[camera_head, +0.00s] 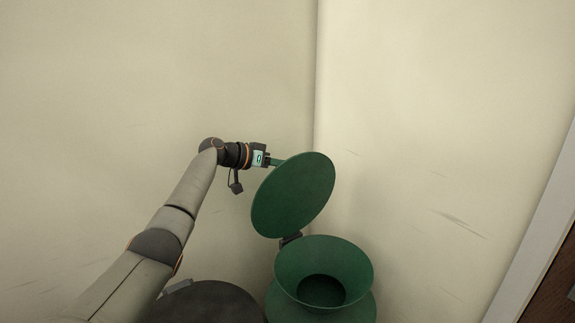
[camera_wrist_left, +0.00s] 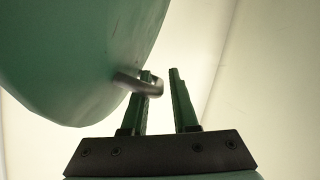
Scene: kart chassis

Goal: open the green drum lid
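The green drum (camera_head: 323,262) stands in the corner with a funnel-like top and a dark round opening. Its green lid (camera_head: 293,195) is raised, tilted steeply above the rear left of the opening on a dark hinge. My left gripper (camera_head: 277,161) is at the lid's upper left edge. My right gripper is not in view.
A dark round drum top (camera_head: 208,303) is at the bottom, left of the green drum, below my left arm. Pale walls meet in a corner close behind the lid. A white frame edge with brown beside it (camera_head: 558,285) is at the lower right.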

